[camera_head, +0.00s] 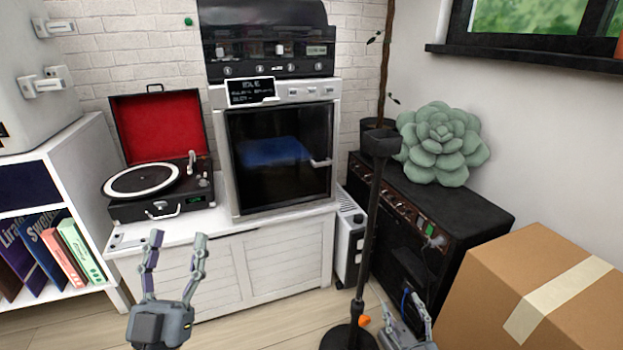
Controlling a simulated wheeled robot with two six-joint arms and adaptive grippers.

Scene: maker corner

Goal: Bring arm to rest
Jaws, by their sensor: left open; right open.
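My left gripper (174,262) is at the lower left, in front of the low white cabinet. Its two grey fingers point up and stand apart, with nothing between them. My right gripper (408,308) is at the bottom, right of the middle, between a black stand and a cardboard box. Its fingers are apart and it looks empty, but it is small and partly cut off by the bottom edge. Neither arm shows much beyond the gripper.
A black stand (368,235) rises close to my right gripper, and a taped cardboard box (490,290) is right of it. A record player (160,205) and a glass-fronted machine (280,160) stand on the white cabinet (290,262). Open wooden floor (255,335) lies between my grippers.

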